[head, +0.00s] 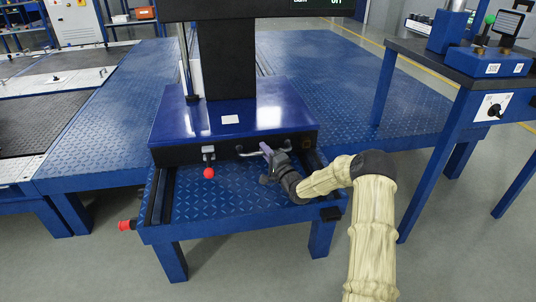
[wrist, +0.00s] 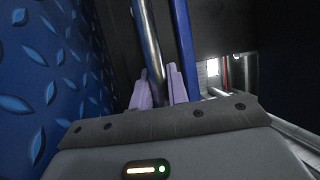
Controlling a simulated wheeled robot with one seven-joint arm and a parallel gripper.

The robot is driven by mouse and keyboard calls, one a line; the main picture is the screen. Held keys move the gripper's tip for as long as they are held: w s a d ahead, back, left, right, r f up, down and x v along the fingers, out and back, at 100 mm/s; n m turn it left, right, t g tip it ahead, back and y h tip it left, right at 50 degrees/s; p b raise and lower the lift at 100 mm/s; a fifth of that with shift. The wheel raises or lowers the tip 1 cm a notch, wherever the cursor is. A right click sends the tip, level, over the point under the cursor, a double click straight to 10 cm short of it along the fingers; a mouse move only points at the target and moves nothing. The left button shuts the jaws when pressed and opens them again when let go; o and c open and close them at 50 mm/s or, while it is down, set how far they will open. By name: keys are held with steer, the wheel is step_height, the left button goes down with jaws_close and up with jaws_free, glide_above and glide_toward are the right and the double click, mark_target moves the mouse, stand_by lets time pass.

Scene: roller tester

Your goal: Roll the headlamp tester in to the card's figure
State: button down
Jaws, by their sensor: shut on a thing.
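The headlamp tester (head: 180,119) is a glossy blue box with a black column (head: 227,60) rising from it. It sits on a blue checker-plate stand (head: 200,225) with dark side rails. A bent silver handle (head: 247,153) runs along its black front. A red ball-ended lever (head: 209,173) hangs from the front, left of my gripper. I cannot make out a card with a readable figure.
A blue bench (head: 462,65) on the right carries devices and a plate with a black knob (head: 494,107). Blue checker-plate platforms (head: 310,60) lie behind the tester. A red-capped part (head: 127,225) sticks out at the stand's left. The display (head: 318,3) is cut off at the top.

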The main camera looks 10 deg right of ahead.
steer(key=shift+d+f, duration=0.1)
steer(key=shift+f, duration=0.1)
steer(key=c, duration=1.7)
jaws_free()
steer(key=shift+s, duration=0.15)
steer(key=o, duration=0.3)
steer(key=shift+s, duration=0.1)
steer(key=shift+o, duration=0.2)
steer(key=shift+s, duration=0.15)
steer(key=shift+r, duration=0.2)
